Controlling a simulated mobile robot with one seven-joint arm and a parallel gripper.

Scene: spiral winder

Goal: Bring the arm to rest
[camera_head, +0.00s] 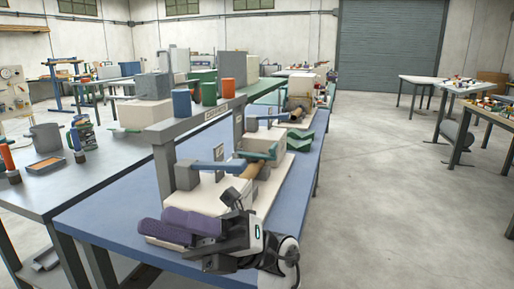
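My gripper (232,232) and the end of my arm are at the bottom middle, low over the front end of the blue-topped bench (140,205). The dark gripper is beside two purple elongated pieces (190,222) that lie near a pale base at the bench's front edge. I cannot tell whether the gripper touches them, or whether its fingers are open or shut. The winder (205,201), with a pale body, blue arm (208,166) and green tray (262,150), stands just behind my gripper.
A grey overhead shelf (195,124) carries blue, green and red cylinders above the winder. A second winder stands farther back. A grey table (95,170) with a bucket (47,138) and orange tray is left. Open concrete floor (380,210) lies right.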

